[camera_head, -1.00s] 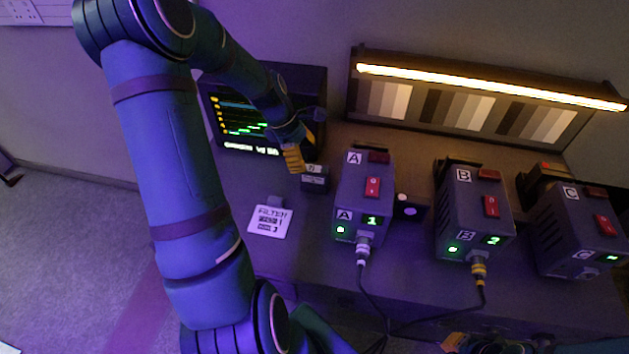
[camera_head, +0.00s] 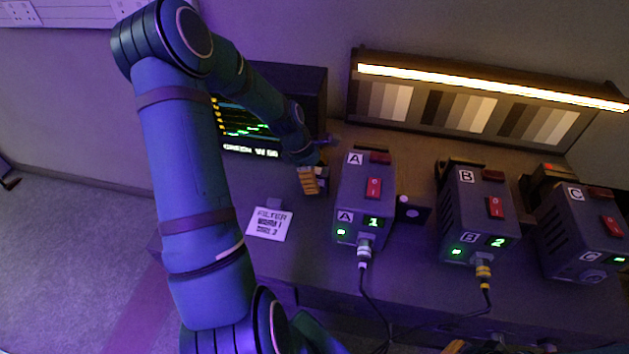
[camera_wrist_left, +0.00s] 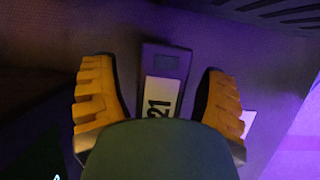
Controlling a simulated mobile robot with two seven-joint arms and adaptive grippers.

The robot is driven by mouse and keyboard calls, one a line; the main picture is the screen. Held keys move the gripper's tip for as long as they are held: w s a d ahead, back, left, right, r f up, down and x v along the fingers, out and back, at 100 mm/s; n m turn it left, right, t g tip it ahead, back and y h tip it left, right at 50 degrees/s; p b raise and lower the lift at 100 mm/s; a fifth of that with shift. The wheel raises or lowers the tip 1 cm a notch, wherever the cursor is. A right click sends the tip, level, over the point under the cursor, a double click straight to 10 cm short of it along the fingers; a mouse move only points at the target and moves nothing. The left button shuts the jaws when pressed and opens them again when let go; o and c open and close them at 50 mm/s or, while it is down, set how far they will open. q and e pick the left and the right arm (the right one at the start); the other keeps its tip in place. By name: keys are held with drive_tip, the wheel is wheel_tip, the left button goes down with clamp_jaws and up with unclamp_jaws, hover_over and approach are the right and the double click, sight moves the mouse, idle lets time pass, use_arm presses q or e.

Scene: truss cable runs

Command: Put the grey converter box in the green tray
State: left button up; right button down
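A small grey box with a white label reading "21", which fits the converter box (camera_wrist_left: 167,58), lies between the fingers of my left gripper (camera_wrist_left: 160,95) in the left wrist view. A gap shows on each side of it, so the gripper is open around it. In the head view my left gripper (camera_head: 309,182) points down at the table, just left of unit A, and mostly hides the small box. My right gripper (camera_head: 455,347) shows only as a yellow bit at the bottom edge; its fingers are cut off. I see no green tray.
Powered units A (camera_head: 362,205), B (camera_head: 476,215) and C (camera_head: 585,235) stand in a row to the right. Cables hang from A and B. A monitor (camera_head: 245,120) stands behind my left arm. A white filter card (camera_head: 270,223) lies in front.

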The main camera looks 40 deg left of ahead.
use_arm(q)
clamp_jaws()
drive_tip(key=shift+r, duration=0.1)
wheel_tip(320, 180, up, 10)
drive_tip(key=shift+f+p, duration=0.1)
drive_tip(key=shift+p, duration=1)
